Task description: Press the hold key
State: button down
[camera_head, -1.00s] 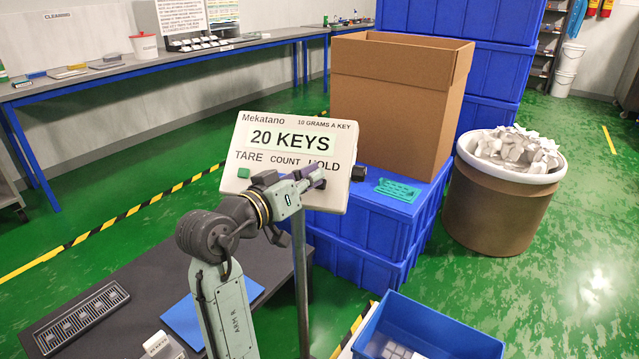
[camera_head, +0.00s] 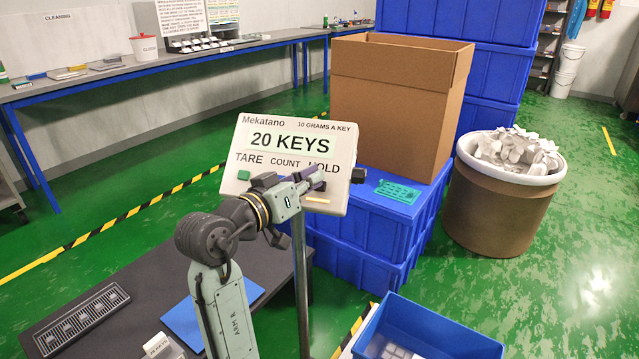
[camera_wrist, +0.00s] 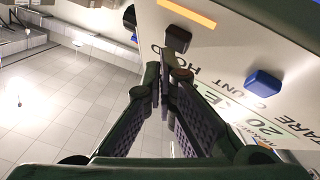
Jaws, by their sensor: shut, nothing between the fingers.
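The scale panel (camera_head: 255,150) reads "20 KEYS" and has TARE, COUNT and HOLD labels. The dark hold key (camera_wrist: 178,38) shows near the HOLD label in the wrist view. In the head view my gripper partly covers that area. My gripper (camera_head: 317,178) is shut and empty in front of the panel's right side. In the wrist view its closed fingertips (camera_wrist: 166,76) are close to the hold key, and I cannot tell whether they touch it. An orange bar (camera_head: 317,199) shows on the panel below the key, also in the wrist view (camera_wrist: 187,13).
A green key (camera_head: 243,174) is under TARE, and a blue key (camera_wrist: 263,82) is near COUNT. A black knob (camera_head: 358,175) is at the panel's right edge. Behind stand a cardboard box (camera_head: 390,100) and blue crates (camera_head: 365,215). A blue bin (camera_head: 440,335) stands front right.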

jog(key=shift+s+a+r, duration=0.1)
jog(key=shift+s+r, duration=0.15)
jog(key=s+r+p, duration=0.1)
jog(key=s+a+r+p, duration=0.1)
jog(key=s+r+p, duration=0.1)
jog(key=shift+s+r, duration=0.2)
jog(key=shift+r, duration=0.05)
dwell(0.4)
dwell(0.5)
